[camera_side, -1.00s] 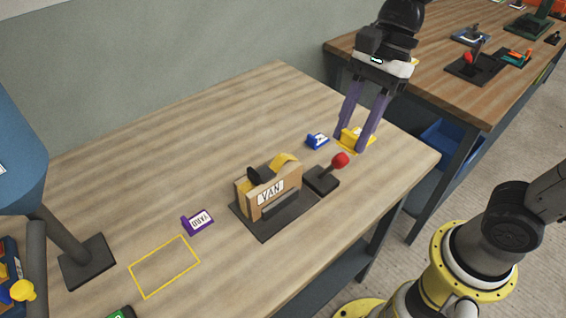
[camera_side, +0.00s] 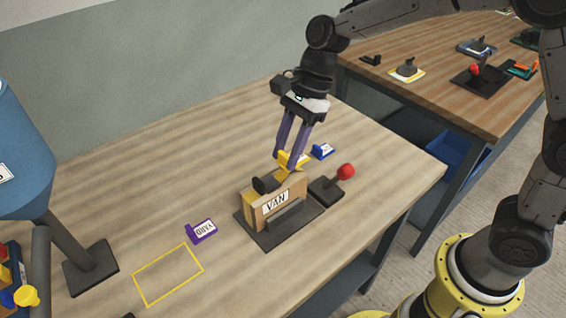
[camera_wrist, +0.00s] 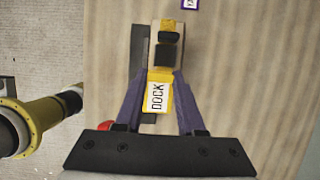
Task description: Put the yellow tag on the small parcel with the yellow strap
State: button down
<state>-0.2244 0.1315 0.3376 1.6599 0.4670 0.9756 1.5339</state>
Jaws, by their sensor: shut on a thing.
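My gripper (camera_side: 287,162) is shut on the yellow tag (camera_side: 293,159), whose white label reads DOCK in the wrist view (camera_wrist: 157,97). My fingers (camera_wrist: 160,82) grip its two sides. The small cardboard parcel (camera_side: 254,215) stands upright in a dark holder, with a white VAN label on its front and a black piece on top. It also shows in the wrist view (camera_wrist: 155,28). The tag is at the parcel's right upper end in the side view. I cannot tell whether they touch. The parcel's yellow strap is mostly hidden or merges with the tag.
A blue tag (camera_side: 322,151) lies behind the holder and a purple YARD tag (camera_side: 201,231) lies left of it. A red-knobbed lever (camera_side: 345,171) stands close right. A yellow outline (camera_side: 168,274) marks clear table at front left.

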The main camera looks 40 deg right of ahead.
aim_at(283, 165)
jog(key=shift+w+a+f, duration=0.1)
jog(key=shift+w+f, duration=0.1)
jog(key=shift+f, duration=0.85)
jog(key=shift+w+a+f, duration=0.1)
jog(key=shift+w+f, duration=0.1)
jog(key=shift+f, duration=0.8)
jog(key=shift+f, duration=0.1)
jog(key=c, duration=0.5)
grip_release()
